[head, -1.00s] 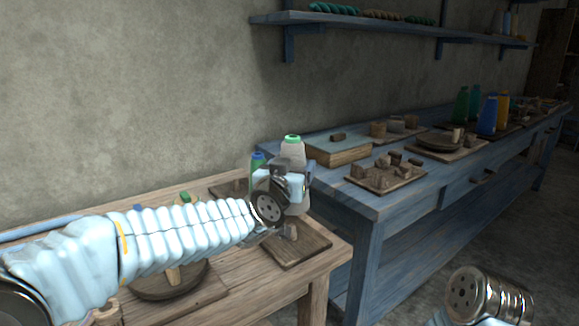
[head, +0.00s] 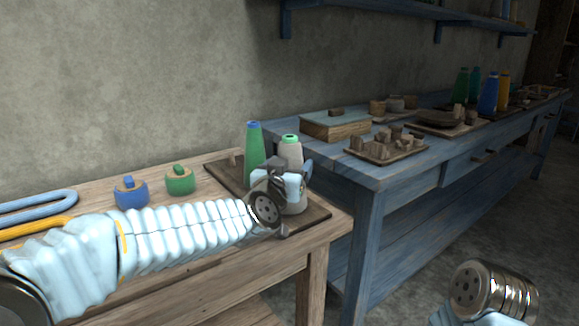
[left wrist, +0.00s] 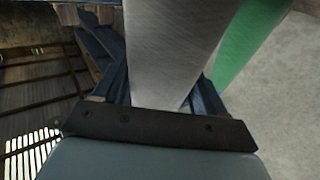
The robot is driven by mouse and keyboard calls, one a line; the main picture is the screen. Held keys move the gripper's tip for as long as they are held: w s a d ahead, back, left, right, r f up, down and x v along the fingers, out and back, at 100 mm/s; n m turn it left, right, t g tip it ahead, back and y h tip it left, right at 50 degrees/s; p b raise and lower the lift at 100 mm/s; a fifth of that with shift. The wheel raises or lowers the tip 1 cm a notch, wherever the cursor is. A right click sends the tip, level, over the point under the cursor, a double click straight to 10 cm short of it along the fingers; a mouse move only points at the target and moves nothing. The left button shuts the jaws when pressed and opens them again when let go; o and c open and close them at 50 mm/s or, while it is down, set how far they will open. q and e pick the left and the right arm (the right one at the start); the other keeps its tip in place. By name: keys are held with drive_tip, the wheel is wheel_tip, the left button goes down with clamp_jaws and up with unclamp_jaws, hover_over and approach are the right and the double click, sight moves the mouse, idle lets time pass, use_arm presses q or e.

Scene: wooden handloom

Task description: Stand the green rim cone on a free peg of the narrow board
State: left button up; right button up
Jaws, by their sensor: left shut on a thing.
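The green rim cone (head: 292,152) is pale grey with a green top ring. My left gripper (head: 290,178) is shut on it, and the cone stands upright in the grip. In the left wrist view the grey cone (left wrist: 175,50) fills the space between the fingers. Its base is over the front right end of the dark narrow board (head: 222,174); I cannot tell whether it rests there or sits on a peg. A peg (head: 235,157) shows at the board's back left end. My right gripper is out of view.
A green cone with a blue top (head: 254,148) stands on the board close behind the grey one. Blue (head: 131,195) and green (head: 180,182) round pieces lie to the left on the wooden table. A blue bench (head: 345,172) with trays stands at right.

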use_arm(q)
drive_tip(key=o, duration=1.3)
drive_tip(key=shift+s, duration=0.1)
drive_tip(key=p+v, duration=0.1)
drive_tip(key=v, duration=1.2)
drive_tip(key=shift+s, duration=0.3)
